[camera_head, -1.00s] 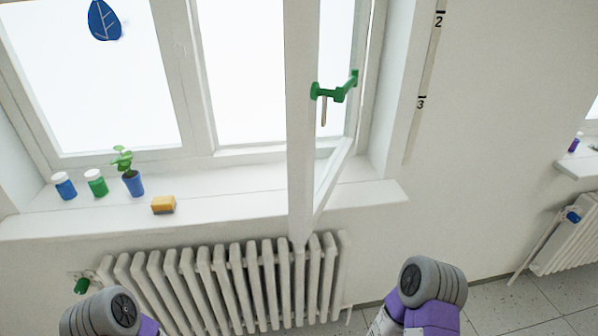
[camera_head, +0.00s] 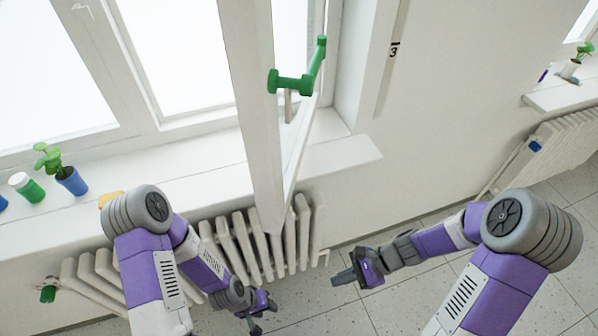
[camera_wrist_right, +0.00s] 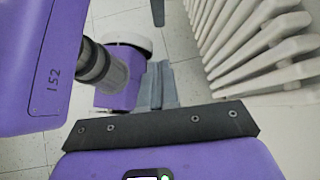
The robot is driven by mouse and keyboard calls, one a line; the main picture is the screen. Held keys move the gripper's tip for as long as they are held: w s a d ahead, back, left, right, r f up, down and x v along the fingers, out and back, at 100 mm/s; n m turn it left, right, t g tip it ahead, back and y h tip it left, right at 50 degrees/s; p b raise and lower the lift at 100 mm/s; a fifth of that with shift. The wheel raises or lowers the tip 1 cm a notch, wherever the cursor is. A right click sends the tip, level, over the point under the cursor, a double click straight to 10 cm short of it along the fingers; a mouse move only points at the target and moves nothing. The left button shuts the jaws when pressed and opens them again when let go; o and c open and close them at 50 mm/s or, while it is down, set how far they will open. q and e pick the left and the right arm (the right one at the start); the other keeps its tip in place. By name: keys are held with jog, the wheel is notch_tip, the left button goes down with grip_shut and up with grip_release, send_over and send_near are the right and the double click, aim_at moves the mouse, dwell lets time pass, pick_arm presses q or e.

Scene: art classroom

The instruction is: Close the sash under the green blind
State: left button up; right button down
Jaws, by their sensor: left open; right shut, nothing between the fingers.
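The sash (camera_head: 258,120) is a white window frame swung open into the room, its free edge standing out over the sill. A green handle (camera_head: 297,82) is on it. The green blind is not in view. My left gripper (camera_head: 258,322) is open and empty, low in front of the radiator, below and apart from the sash. My right gripper (camera_head: 340,278) is shut and empty, to the right of the sash and well below its handle. Its closed grey fingers also show in the right wrist view (camera_wrist_right: 158,86). Neither gripper touches the sash.
A sill (camera_head: 335,158) runs under the window. A plant in a blue pot (camera_head: 70,181), a green jar (camera_head: 27,187) and a yellow sponge (camera_head: 110,199) stand on it at left. The radiator (camera_head: 240,246) is below.

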jog(key=w+d+r+m+t+y+p, duration=0.1)
jog(key=w+r+m+t+y+p, duration=0.2)
jog(key=r, duration=1.1)
jog(key=w+d+r+m+t+y, duration=0.1)
jog(key=w+r+m+t+y, duration=0.3)
jog(key=r, duration=1)
jog(key=w+a+n+g, duration=0.1)
jog(key=w+a, duration=0.2)
jog(key=a, duration=1)
jog(key=shift+f+y+b, duration=0.2)
jog(key=shift+y+b, duration=0.2)
jog(key=shift+b, duration=0.05)
jog(key=shift+a, duration=0.1)
